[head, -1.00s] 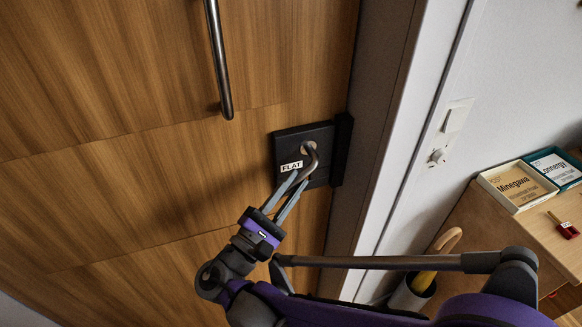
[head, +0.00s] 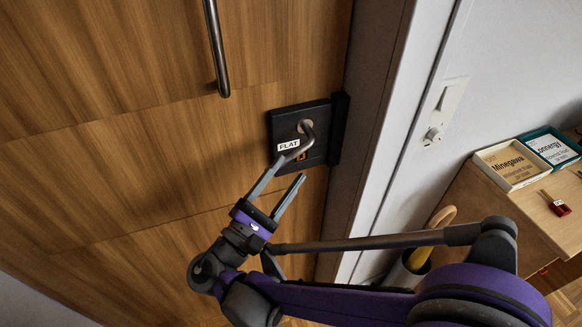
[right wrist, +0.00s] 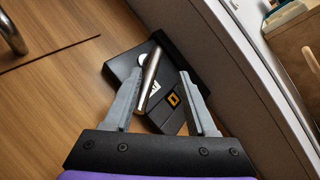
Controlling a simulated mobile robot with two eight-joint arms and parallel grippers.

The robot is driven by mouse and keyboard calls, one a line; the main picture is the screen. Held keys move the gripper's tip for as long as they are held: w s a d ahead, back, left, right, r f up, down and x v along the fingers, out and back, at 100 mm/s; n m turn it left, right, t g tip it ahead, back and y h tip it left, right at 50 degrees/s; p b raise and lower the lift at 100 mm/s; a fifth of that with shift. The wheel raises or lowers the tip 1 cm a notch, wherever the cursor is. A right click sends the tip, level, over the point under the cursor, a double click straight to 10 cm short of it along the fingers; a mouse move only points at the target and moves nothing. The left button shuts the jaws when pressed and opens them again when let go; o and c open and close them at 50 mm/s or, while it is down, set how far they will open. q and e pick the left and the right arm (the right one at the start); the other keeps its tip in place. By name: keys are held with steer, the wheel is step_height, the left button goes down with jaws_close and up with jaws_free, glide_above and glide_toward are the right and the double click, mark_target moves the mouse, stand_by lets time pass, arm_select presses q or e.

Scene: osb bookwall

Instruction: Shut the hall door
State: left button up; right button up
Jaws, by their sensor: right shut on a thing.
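The wooden hall door (head: 120,120) fills the left of the head view. A black lock plate (head: 285,115) near its right edge carries a bent metal lever handle (head: 302,146), a white "FLAT" label and an orange mark. My right gripper (head: 292,168) is at the lever, its fingers on either side of it. In the right wrist view, the lever (right wrist: 151,77) runs between the fingers (right wrist: 162,75), closer to the left one. The door's edge lies near the grey frame (head: 375,130); I cannot tell whether it is fully closed. My left gripper is not in view.
A long metal pull bar (head: 217,50) is on the door above left of the lever. Right of the frame are a wall switch (head: 452,95), a wooden cabinet (head: 480,195) with two boxed trays (head: 513,175), and a bin holding an umbrella handle (head: 440,216).

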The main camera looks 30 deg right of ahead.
steer(key=v, duration=0.8)
steer(key=shift+s+a, duration=0.2)
steer(key=shift+a, duration=0.1)
steer(key=s+d+f+m+g+y, duration=0.3)
steer(key=s+d+f+g+y, duration=0.1)
steer(key=d+f+y, duration=0.75)
steer(key=s+a+f+m+y, duration=0.6)
steer(key=a+f+m+y, duration=0.15)
steer(key=f+m, duration=0.2)
arm_select(q)
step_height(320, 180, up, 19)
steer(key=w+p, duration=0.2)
steer(key=p, duration=1.4)
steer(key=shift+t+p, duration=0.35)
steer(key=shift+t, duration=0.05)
arm_select(e)
step_height(320, 180, up, 19)
steer(key=w+t+y, duration=0.1)
steer(key=w, duration=0.1)
steer(key=shift+t+y, duration=0.3)
